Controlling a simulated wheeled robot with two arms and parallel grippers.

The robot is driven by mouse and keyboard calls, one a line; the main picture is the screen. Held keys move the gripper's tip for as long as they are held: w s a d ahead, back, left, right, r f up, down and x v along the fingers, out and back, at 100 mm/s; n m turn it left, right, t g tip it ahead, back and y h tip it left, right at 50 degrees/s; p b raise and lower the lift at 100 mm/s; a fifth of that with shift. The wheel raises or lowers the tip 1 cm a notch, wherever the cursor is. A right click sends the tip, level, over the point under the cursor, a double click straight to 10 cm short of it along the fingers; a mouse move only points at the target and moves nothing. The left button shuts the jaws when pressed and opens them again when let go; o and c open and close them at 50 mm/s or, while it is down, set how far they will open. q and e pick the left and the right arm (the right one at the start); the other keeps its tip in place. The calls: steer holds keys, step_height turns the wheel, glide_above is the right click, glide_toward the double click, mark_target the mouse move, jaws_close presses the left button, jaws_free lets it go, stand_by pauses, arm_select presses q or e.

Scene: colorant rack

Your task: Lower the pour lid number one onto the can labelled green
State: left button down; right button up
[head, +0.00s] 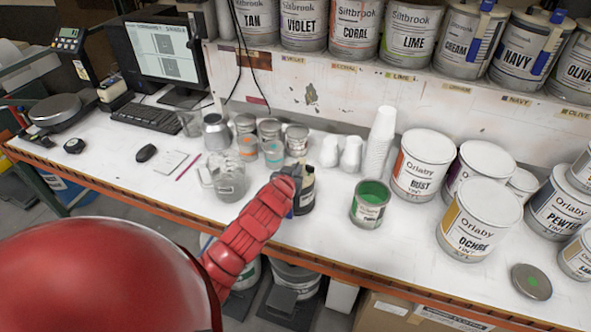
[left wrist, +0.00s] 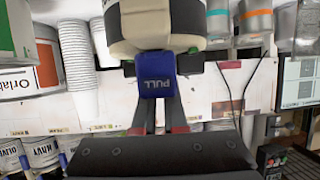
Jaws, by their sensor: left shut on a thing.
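My left gripper (head: 295,187) is shut on a blue tab marked PULL (left wrist: 157,75). The tab joins a cream and black piece (left wrist: 150,25), which I take for the pour lid; its number is hidden. In the head view, this piece (head: 307,192) is partly hidden behind my fingers, above or at the bench, left of the green can (head: 369,214). The green can is open, with green paint (head: 371,192) showing; its label is too small to read fully. The held piece and the can are apart. My right gripper is not in view.
Rust (head: 420,178) and Ochre (head: 477,234) cans stand right of the green can. A cup stack (head: 380,143) and white bottles (head: 350,155) stand behind it. A loose lid with a green dot (head: 531,282) lies at front right. A glass jug (head: 229,180) is at left.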

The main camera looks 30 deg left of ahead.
arm_select(q)
steer(key=shift+r, duration=0.1)
stand_by(1.2)
steer(key=shift+r+p, duration=0.4)
steer(key=shift+r, duration=0.05)
